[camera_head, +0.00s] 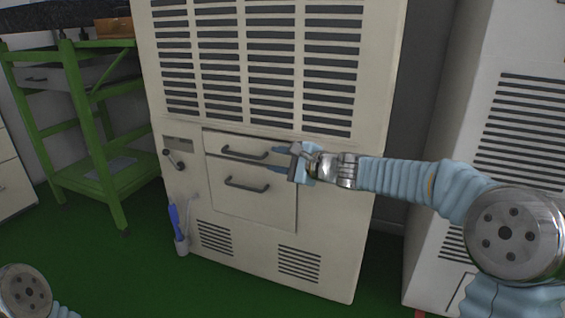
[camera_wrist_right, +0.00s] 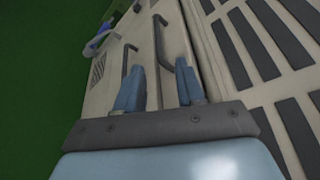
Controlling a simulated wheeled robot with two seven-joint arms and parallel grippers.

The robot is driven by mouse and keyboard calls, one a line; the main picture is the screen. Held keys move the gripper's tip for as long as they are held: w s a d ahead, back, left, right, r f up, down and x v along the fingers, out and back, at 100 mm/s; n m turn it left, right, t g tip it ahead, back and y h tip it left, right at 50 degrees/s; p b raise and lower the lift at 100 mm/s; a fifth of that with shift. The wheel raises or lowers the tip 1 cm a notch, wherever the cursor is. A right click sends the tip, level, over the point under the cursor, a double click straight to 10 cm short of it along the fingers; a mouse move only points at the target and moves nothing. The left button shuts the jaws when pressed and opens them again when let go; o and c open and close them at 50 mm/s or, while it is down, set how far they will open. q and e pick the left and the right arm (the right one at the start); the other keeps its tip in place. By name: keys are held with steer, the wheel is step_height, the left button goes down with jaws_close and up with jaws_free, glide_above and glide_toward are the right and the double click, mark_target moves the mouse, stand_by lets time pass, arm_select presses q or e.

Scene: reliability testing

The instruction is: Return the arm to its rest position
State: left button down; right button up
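My right arm (camera_head: 400,176) reaches in from the right, stretched out in front of a beige cabinet (camera_head: 340,215). My right gripper (camera_head: 274,159) is open, with its two blue fingers apart and nothing seen between them. It is just right of the upper drawer handle (camera_head: 245,153) and the lower handle (camera_head: 246,185). In the right wrist view the open fingers (camera_wrist_right: 160,82) point toward the two dark handles; whether they touch one cannot be told. Both the upper and lower fronts look closed. Of my left arm only a round joint shows at the lower left; its gripper is out of view.
A green metal rack (camera_head: 95,165) stands at the left. A holder with a blue-handled tool (camera_head: 177,222) is beside the cabinet's lower left. Another vented cabinet (camera_head: 480,120) stands at the right, behind my right arm. The green floor (camera_head: 130,270) in front is clear.

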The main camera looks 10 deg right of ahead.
steer(key=shift+s+d+r, duration=0.1)
steer(key=shift+s+d, duration=0.2)
steer(key=shift+s, duration=0.15)
steer(key=s+a+f+n+g+h+p, duration=0.1)
steer(key=s+f+n+g+h+p, duration=0.25)
steer(key=f, duration=1.05)
steer(key=s+f+n+g+h+p, duration=0.15)
steer(key=s+f+g, duration=0.35)
steer(key=f, duration=0.8)
steer(key=s+a+f+n+g+p, duration=0.2)
steer(key=s+f+n, duration=0.3)
steer(key=s, duration=0.7)
steer(key=s+a+f+n+g+p, duration=0.1)
steer(key=s+a+f+n+p, duration=0.1)
steer(key=s+f+n, duration=0.3)
steer(key=s+f+p, duration=0.1)
steer(key=s+f, duration=0.2)
steer(key=s, duration=0.4)
steer(key=shift+s+a+n+g+p, duration=0.25)
steer(key=shift+a+n+g+p, duration=0.1)
steer(key=shift+n+p, duration=0.05)
